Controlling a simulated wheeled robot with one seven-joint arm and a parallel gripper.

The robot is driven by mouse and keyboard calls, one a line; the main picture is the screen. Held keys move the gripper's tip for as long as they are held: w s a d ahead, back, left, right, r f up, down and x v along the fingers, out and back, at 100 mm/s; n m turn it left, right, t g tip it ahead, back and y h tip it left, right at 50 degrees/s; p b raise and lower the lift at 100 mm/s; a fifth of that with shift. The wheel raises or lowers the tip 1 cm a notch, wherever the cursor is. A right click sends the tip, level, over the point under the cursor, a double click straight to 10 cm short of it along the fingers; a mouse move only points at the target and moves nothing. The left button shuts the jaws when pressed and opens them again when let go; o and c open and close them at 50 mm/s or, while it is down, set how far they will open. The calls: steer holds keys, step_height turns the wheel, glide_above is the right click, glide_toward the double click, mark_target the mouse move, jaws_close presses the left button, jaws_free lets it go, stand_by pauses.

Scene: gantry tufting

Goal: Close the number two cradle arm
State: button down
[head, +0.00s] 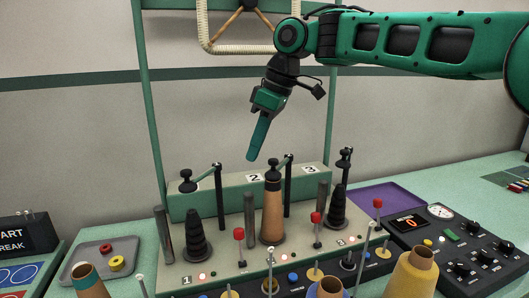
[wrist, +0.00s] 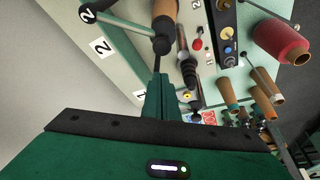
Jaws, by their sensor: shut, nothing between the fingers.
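My gripper (head: 251,158) is shut and empty, pointing down above the "2" label, left of the arm in the head view. Its fingers (wrist: 158,82) also show below the knob in the wrist view.
Station one's arm (head: 203,174) and black spindle (head: 196,238) stand left; station three's spindle (head: 337,209) stands right. Grey rods and red-topped pins (head: 316,217) crowd the front. A control box (head: 445,240) and purple tray (head: 386,196) lie right.

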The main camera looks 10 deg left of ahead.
steer(key=a+v, duration=0.1)
steer(key=v, duration=0.8)
steer(key=s+d+f+m+h, duration=0.1)
steer(key=s+d+f+m, duration=0.3)
steer(key=d, duration=0.7)
steer(key=s+d+f+m+h, duration=0.1)
steer(key=d+f+m, duration=0.5)
steer(key=d, duration=0.4)
steer(key=s+d+f+m+h, duration=0.25)
steer(key=d+f, duration=0.35)
steer(key=d, duration=0.5)
steer(key=s+d+f+m, duration=0.5)
steer(key=s+d+f, duration=0.2)
steer(key=s, duration=0.4)
steer(key=s+d+f+m, duration=0.5)
steer(key=s+d+f, duration=0.2)
steer(key=s, duration=0.5)
steer(key=shift+d+f+g+y, duration=0.15)
steer(key=shift+d+g+y, duration=0.25)
steer(key=shift+d, duration=0.15)
steer(key=shift+w+f, duration=0.2)
steer(key=shift+w, duration=0.4)
